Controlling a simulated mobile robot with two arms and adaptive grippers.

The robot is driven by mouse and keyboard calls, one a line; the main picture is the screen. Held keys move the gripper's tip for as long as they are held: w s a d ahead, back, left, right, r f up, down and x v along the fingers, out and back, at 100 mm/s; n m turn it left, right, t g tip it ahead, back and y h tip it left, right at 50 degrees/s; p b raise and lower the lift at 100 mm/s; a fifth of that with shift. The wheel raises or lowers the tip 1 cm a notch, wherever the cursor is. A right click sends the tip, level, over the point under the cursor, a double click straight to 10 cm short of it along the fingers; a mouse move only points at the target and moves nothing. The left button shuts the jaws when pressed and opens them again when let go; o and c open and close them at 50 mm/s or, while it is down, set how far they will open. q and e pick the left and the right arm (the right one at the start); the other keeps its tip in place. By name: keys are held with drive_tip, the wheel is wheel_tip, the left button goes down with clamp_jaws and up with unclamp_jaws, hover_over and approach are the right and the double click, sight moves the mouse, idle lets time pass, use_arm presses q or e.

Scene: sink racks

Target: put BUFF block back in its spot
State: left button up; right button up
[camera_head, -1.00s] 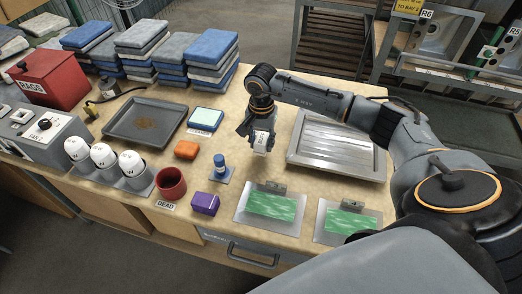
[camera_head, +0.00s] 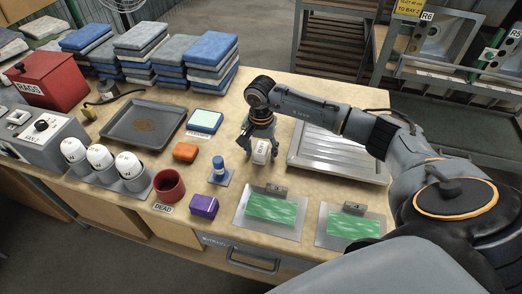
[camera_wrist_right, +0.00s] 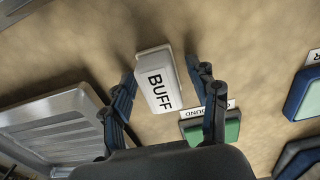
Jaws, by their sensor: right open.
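The white BUFF block (camera_wrist_right: 157,80) is in the right wrist view, its black lettering facing the camera. In the head view the block (camera_head: 261,153) is on the bench just left of the ribbed metal tray. My right gripper (camera_wrist_right: 166,92) is open, with one finger on each side of the block and visible gaps between. In the head view this gripper (camera_head: 260,141) is right above and behind the block. I cannot tell which marked spot, if any, is under the block. My left gripper is not in view.
The ribbed metal tray (camera_head: 336,152) is close on the right. A green block (camera_wrist_right: 230,131) by a partly hidden label is near one finger.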

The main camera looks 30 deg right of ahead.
sight(261, 148)
drive_tip(key=shift+r, duration=0.2)
wheel_tip(261, 148, up, 12)
drive_tip(key=shift+b, duration=0.4)
